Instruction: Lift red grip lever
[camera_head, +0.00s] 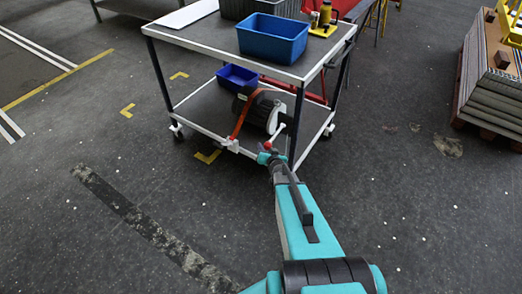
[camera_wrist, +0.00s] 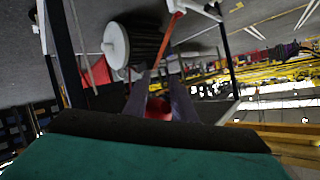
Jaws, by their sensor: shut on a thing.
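The red grip lever shows as a small red end (camera_head: 267,146) at the front of the cart's lower shelf, beside a pale rod that runs up toward a black and white machine (camera_head: 262,110). My gripper (camera_head: 266,152) is at this red end, low in front of the shelf. In the wrist view, the two dark fingers (camera_wrist: 158,100) are shut on the red grip (camera_wrist: 158,109), which shows between them. The fingers hide part of the grip. The machine's dark ribbed body (camera_wrist: 145,45) and white round end (camera_wrist: 116,45) lie just beyond the fingers.
An orange-red band (camera_head: 240,120) curves down the machine's left side. The cart (camera_head: 180,38) carries a blue bin (camera_head: 272,40) on top and a smaller blue bin (camera_head: 236,76) below. Its legs stand close around the gripper.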

